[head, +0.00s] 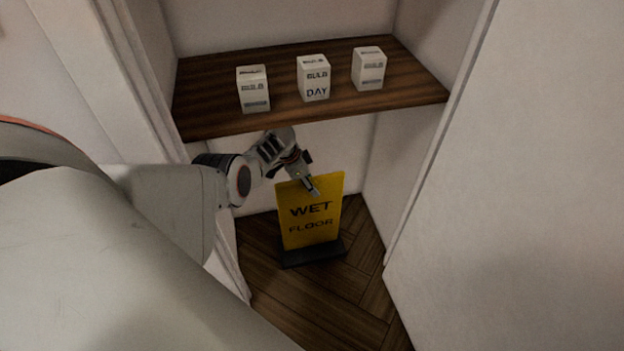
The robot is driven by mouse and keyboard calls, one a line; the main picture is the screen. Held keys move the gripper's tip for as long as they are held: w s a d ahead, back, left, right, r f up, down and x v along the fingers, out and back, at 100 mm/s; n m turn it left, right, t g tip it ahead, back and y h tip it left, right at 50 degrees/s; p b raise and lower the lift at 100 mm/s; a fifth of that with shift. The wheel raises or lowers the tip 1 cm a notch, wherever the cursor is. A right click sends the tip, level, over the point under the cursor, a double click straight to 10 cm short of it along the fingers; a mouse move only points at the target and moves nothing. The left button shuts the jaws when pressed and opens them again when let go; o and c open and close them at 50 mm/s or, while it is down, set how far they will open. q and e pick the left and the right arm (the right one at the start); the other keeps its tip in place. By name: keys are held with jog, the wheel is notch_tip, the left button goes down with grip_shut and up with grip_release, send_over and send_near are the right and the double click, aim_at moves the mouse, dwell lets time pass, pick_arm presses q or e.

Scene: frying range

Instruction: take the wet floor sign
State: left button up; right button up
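The yellow wet floor sign (311,222) stands upright on a dark base on the closet floor, under the shelf. It reads "WET FLOOR" in dark letters. My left gripper (313,188) points down at the upper part of the sign and overlaps its top edge in the picture. Its fingers are small and close together here; I cannot tell whether they are open, or whether they touch the sign. My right gripper is not in view.
A brown wooden shelf (205,95) crosses the closet just above my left gripper. Three white bulb boxes stand on it: left (254,90), middle (314,80) and right (369,70). A pale panel (520,200) bounds the opening on the right. The wooden floor (320,305) before the sign is clear.

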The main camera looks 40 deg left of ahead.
pick_arm(q)
jog(key=b+x, duration=0.2)
jog(key=x, duration=0.2)
jog(key=shift+f+b, duration=0.3)
jog(key=shift+b, duration=0.1)
jog(key=shift+f, duration=0.1)
jog(key=shift+f, duration=0.15)
dwell(0.4)
grip_shut()
jog(key=shift+w+a+r, duration=0.1)
jog(key=shift+w+r, duration=0.1)
